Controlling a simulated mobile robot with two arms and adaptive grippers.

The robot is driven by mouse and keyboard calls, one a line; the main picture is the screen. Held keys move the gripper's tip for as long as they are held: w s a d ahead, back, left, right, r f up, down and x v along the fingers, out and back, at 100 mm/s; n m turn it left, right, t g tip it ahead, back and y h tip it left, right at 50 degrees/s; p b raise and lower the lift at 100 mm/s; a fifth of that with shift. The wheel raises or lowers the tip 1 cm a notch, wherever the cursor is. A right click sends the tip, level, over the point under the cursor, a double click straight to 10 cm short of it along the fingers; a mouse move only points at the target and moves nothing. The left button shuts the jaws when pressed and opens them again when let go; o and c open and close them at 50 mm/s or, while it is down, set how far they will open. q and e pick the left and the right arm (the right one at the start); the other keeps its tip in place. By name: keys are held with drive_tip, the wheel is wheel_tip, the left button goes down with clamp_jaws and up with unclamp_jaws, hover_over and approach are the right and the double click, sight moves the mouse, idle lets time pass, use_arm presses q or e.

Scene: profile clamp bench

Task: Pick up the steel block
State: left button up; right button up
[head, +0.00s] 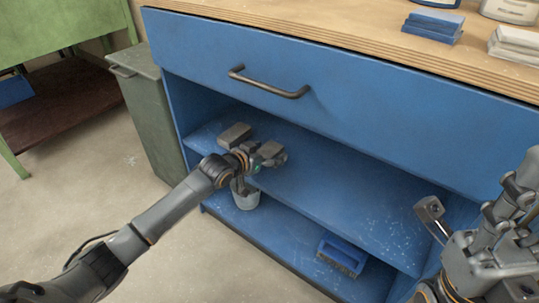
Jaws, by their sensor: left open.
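A grey block (234,135), which looks like the steel block, lies on the upper shelf of the blue cabinet, near its left end. My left gripper (262,154) is open and empty, just right of the block and in front of it in the picture. I cannot tell whether a finger touches the block. My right gripper (462,222) is at the lower right, in front of the cabinet and far from the block.
The upper shelf (335,185) is clear to the right. A drawer with a dark handle (268,84) is above the opening. A green bin (150,110) stands left of the cabinet.

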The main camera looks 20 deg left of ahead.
use_arm(q)
drive_tip(key=c, duration=1.6)
drive_tip(key=shift+r, duration=0.1)
clamp_jaws()
drive_tip(key=shift+r+p, duration=0.2)
drive_tip(key=shift+p, duration=0.1)
